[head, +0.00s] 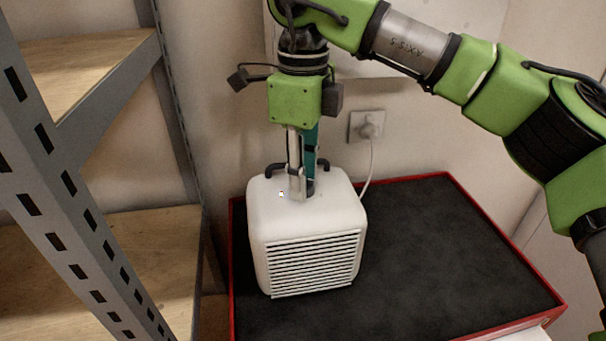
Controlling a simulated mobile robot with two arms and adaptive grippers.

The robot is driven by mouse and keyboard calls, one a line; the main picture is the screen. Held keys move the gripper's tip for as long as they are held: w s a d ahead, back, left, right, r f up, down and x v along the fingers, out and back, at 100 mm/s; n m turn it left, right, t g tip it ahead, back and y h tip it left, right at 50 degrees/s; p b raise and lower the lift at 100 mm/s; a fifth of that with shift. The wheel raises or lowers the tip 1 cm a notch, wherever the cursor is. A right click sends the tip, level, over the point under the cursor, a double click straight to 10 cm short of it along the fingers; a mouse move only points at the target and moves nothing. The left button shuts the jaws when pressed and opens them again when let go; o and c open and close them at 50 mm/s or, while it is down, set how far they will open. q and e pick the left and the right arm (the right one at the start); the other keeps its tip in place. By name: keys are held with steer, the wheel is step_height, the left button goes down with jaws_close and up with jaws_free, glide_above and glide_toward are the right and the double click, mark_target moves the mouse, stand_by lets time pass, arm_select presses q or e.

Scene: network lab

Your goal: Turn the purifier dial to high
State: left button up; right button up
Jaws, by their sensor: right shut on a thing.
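The white purifier (305,232) with a slatted front grille stands upright on the black mat at its left side. My right gripper (301,194) comes straight down onto the purifier's top, with its fingers shut at the dial's place. The dial is mostly hidden by the fingers, so its setting cannot be read. A small light mark shows on the top, left of the fingers. Dark handle parts show at the purifier's back edge. My left gripper is not in view.
The black mat (430,250) has a red rim and is clear right of the purifier. A grey metal rack (60,190) with wooden shelves stands close on the left. A white cable runs from the purifier to a wall socket (367,126) behind.

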stand_by(0.4)
steer(key=o, duration=1.1)
step_height(320, 180, up, 12)
